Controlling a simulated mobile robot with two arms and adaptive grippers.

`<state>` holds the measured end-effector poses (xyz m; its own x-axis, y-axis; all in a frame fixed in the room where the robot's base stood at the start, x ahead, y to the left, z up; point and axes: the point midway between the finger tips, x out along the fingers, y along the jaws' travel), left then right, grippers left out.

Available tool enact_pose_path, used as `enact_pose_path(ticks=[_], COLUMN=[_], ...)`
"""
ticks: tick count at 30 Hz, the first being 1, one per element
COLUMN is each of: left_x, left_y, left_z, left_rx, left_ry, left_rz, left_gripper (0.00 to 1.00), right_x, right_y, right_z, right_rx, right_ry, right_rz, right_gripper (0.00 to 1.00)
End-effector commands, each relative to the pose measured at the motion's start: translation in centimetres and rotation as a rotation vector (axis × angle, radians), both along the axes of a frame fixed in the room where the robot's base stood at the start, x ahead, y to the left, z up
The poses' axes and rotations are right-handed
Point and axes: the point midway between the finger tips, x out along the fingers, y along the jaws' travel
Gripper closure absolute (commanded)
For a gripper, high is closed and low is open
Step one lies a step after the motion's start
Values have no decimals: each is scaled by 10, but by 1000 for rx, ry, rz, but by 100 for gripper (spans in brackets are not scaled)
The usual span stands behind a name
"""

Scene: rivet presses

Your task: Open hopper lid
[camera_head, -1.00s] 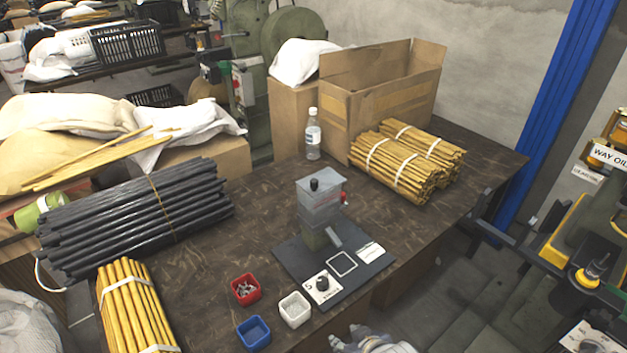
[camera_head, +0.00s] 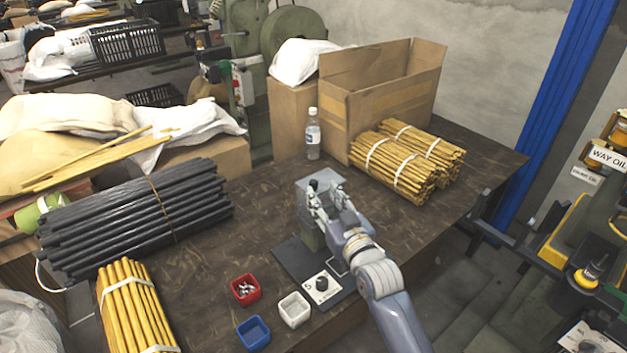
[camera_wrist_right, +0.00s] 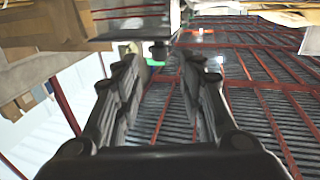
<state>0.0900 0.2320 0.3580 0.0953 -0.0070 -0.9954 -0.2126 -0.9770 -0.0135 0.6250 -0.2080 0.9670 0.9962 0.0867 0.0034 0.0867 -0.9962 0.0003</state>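The hopper (camera_head: 304,208) is a grey metal box on a press on the dark table. Its flat lid (camera_head: 335,184) looks closed, with a small black knob (camera_head: 314,184) on top. My right gripper (camera_head: 324,191) is at the lid, its fingers partly covering the lid and hopper front. In the wrist view, my right gripper (camera_wrist_right: 158,68) is open. The black knob (camera_wrist_right: 159,50) shows just beyond and between the fingertips, with nothing gripped. The lid (camera_wrist_right: 130,18) shows above it there. My left gripper is not in view.
Red (camera_head: 245,290), white (camera_head: 293,309) and blue (camera_head: 253,332) bins stand in front of the press. Black rods (camera_head: 135,218) lie to the left.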

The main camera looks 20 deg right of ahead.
Motion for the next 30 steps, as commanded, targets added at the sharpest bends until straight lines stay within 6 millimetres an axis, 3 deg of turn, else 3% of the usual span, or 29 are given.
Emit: enact_pose_path(ticks=[6,12,26,30], left_x=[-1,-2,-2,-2], left_y=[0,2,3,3], left_z=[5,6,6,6], left_rx=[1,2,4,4], left_ry=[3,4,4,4], left_rz=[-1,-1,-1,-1], left_gripper=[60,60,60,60], right_x=[39,61,70,70], right_y=[4,6,6,6], right_z=[1,0,-1,-1], right_rx=[1,1,0,0], right_ry=[1,2,3,3], right_rz=[1,1,1,1], right_gripper=[63,63,63,95])
